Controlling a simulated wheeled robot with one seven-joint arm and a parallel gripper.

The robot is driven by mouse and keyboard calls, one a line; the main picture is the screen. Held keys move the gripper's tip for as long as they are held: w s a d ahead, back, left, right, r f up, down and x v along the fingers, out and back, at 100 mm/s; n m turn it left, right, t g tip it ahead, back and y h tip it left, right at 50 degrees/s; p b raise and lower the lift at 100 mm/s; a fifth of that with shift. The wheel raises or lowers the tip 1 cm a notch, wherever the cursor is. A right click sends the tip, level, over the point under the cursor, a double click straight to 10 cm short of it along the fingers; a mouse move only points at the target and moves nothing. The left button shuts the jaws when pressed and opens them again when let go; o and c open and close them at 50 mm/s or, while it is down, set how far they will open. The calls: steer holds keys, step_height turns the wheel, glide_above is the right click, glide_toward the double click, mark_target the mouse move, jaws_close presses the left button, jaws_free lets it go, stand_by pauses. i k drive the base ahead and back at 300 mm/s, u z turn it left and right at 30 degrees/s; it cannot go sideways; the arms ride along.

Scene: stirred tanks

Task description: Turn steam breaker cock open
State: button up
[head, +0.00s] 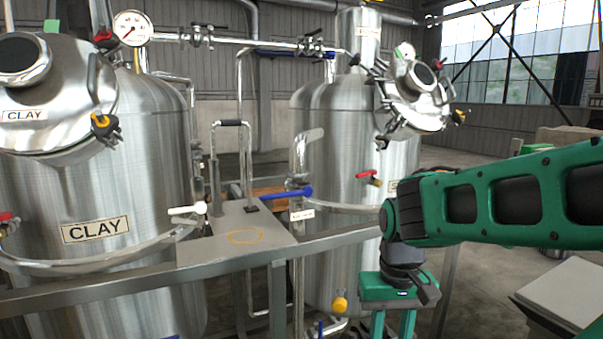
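No readable label shows which one is the steam breaker cock. My gripper (393,325) hangs pointing down at the lower right, apart from both handles. Its two green fingers stand apart with nothing seen between them; their tips are cut off by the bottom edge.
A steel tank marked CLAY (97,230) fills the left, and another tank (340,150) stands behind the centre. A metal rail (340,239) crosses in front. A red handle (364,174) is on the rear tank. A pale box (570,295) stands at the lower right.

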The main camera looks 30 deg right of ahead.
mark_target(364, 174)
steer(key=u, duration=0.4)
steer(key=i, duration=0.85)
